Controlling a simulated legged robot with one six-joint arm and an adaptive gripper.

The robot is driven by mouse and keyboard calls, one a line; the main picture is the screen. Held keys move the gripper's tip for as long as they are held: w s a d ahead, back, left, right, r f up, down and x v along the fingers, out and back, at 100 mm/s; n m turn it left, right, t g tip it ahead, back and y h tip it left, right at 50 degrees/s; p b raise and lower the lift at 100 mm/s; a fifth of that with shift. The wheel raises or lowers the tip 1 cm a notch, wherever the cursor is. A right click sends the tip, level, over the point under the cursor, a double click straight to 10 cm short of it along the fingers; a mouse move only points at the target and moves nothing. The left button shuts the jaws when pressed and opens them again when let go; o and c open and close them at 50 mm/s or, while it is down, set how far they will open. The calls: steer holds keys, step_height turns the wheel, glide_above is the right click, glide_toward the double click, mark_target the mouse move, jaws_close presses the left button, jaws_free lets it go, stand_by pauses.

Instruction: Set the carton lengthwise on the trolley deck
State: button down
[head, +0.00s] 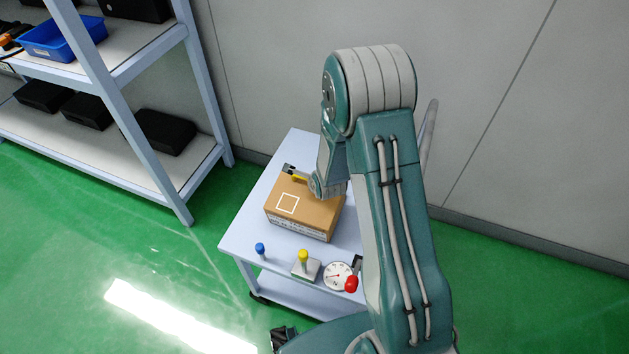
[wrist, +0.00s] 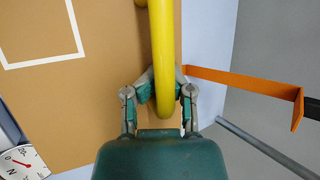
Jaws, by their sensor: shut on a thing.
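The brown carton (head: 312,213) with a white square outline on top is over the pale trolley deck (head: 247,229) in the head view. A yellow handle (wrist: 162,55) rises from the carton top, which fills the left of the wrist view (wrist: 85,105). My gripper (wrist: 164,92) is shut on this handle, one finger on each side. My arm hides the carton's right part and much of the deck's right side in the head view.
A blue peg (head: 260,249), a yellow-topped block (head: 304,264), a dial (head: 338,275) and a red knob (head: 351,284) are at the deck's near edge. An orange bracket (wrist: 245,83) is beside the carton. A shelf rack (head: 155,160) stands left; a wall is behind.

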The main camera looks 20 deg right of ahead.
steer(key=shift+s+f, duration=0.5)
steer(key=shift+s, duration=0.05)
steer(key=shift+c, duration=1.9)
jaws_free()
steer(key=shift+a, duration=0.1)
steer(key=shift+w+r, duration=0.1)
steer(key=shift+w, duration=0.1)
steer(key=shift+s+r, duration=0.1)
steer(key=v, duration=1.1)
steer(key=shift+r, duration=0.3)
steer(key=shift+r, duration=0.1)
